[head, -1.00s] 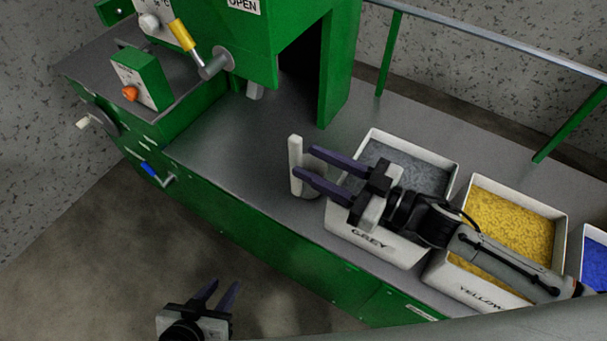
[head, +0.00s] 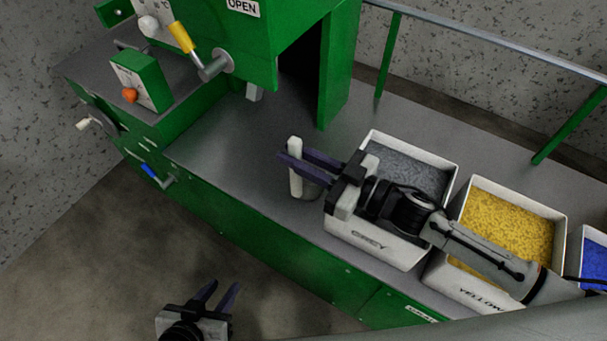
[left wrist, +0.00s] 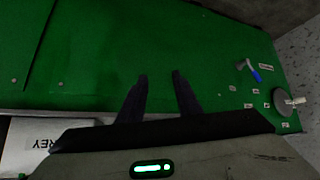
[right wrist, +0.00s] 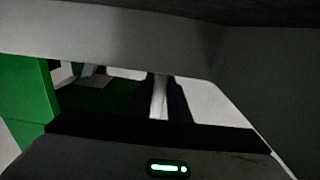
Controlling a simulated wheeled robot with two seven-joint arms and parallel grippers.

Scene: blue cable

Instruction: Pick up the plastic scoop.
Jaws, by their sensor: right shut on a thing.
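The white plastic scoop (head: 296,177) stands on the grey bench top left of the grey pellet bin, its handle upright. My right gripper (head: 287,162) reaches across it from the right, and its purple fingers are shut on the handle. In the right wrist view the pale handle (right wrist: 159,98) shows between the dark fingers. The scoop's bowl is partly hidden behind the fingers. My left gripper (head: 222,292) is open and empty, low in front of the green machine. Its spread fingers also show in the left wrist view (left wrist: 160,90).
The bin marked GREY (head: 385,248) stands just right of the scoop, under my right arm. A yellow bin (head: 462,282) and a blue bin (head: 588,250) stand further right. A green machine post (head: 340,70) rises behind. Bare bench lies left of the scoop.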

